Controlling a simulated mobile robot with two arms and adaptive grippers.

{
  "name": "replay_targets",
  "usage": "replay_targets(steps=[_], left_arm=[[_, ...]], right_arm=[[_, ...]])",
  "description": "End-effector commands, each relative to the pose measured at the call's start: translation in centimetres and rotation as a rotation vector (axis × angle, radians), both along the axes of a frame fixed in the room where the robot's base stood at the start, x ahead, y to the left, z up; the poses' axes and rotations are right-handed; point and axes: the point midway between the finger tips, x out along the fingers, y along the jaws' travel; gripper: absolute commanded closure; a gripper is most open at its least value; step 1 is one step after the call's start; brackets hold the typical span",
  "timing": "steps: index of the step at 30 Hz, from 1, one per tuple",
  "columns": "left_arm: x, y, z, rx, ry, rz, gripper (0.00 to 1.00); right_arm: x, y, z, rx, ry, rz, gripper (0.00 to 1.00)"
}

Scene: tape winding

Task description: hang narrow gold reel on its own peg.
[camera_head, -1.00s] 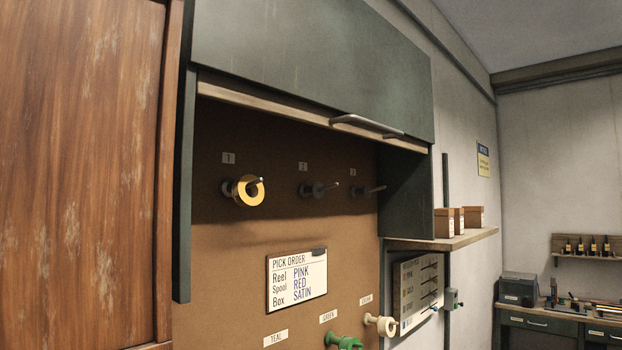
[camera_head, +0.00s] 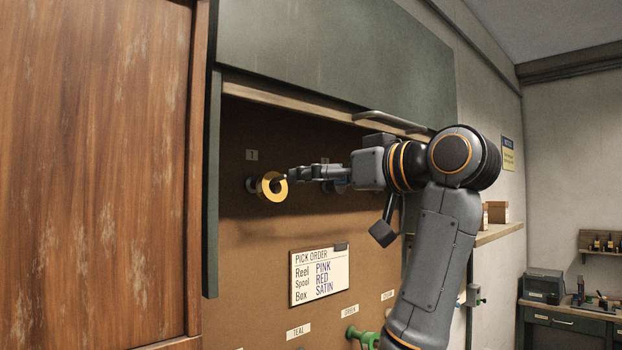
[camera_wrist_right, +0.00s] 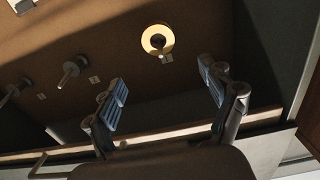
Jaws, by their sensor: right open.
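The narrow gold reel (camera_head: 271,195) hangs around the peg under label 1 on the brown back panel. It also shows in the right wrist view (camera_wrist_right: 146,41), at top centre, face on. My right gripper (camera_head: 290,174) comes in from the right, with its fingers close to the reel's right side. In the right wrist view the right gripper (camera_wrist_right: 166,90) is open, its two fingers wide apart with nothing between them. The reel lies beyond the fingertips. Whether they touch it cannot be told from the head view. My left gripper is in neither view.
A bare peg (camera_wrist_right: 70,72) stands beside the reel in the wrist view; my arm mostly hides it in the head view. A raised green cabinet door (camera_head: 330,65) and its wooden edge overhang the panel. A pick-order board (camera_head: 319,276) is below, and a green spool (camera_head: 362,337) lower still.

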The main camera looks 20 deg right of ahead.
Motion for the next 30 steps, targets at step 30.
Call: replay_targets(steps=[30], left_arm=[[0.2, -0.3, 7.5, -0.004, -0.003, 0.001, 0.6]], right_arm=[[12.8, 4.6, -0.7, 0.0, 0.002, -0.001, 0.17]])
